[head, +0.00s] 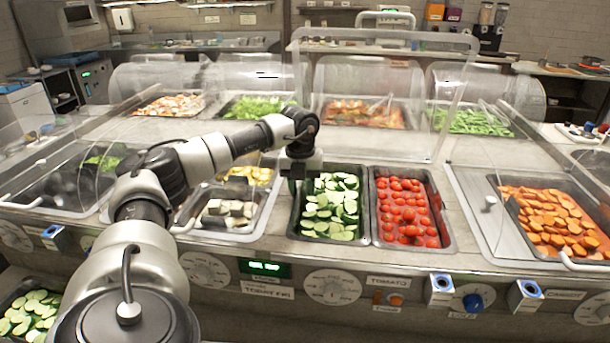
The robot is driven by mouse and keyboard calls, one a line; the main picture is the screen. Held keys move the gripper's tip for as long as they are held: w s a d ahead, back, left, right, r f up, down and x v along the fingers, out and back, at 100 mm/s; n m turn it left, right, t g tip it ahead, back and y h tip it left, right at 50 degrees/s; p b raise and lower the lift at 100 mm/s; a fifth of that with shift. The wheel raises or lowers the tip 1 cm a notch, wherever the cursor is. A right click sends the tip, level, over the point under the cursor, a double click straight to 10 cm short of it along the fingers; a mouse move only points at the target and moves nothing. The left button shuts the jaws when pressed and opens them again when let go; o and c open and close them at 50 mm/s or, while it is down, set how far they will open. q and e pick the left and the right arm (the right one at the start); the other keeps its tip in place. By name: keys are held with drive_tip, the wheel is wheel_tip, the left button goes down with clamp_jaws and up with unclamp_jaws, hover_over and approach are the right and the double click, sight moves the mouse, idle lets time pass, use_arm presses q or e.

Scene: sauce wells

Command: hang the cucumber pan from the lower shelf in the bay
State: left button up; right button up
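A dark pan of sliced cucumber (329,238) sits in the counter bay, directly left of the tomato pan (445,243). Its rim looks about level with the tomato pan's rim. My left gripper (293,186) points down at the left rim of this cucumber pan, near its back corner. Its fingers are dark and small there, so I cannot tell whether they close on the rim. Another lot of sliced cucumber (30,312) shows low at the bottom left, below the counter, partly hidden by my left arm. My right gripper is out of view.
A pan of pale cubes (226,214) stands left of the cucumber, and a carrot pan (555,221) is far right. Clear guards (375,80) stand over the back row. Knobs (332,287) and labels line the counter front.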

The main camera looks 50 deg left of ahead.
use_arm(q)
drive_tip(key=shift+s+a+f, duration=0.15)
drive_tip(key=shift+s+f, duration=0.15)
drive_tip(key=shift+f, duration=0.1)
wheel_tip(320, 180, up, 12)
drive_tip(key=shift+f+b, duration=0.2)
drive_tip(key=shift+b, duration=0.25)
drive_tip(key=shift+w, duration=0.1)
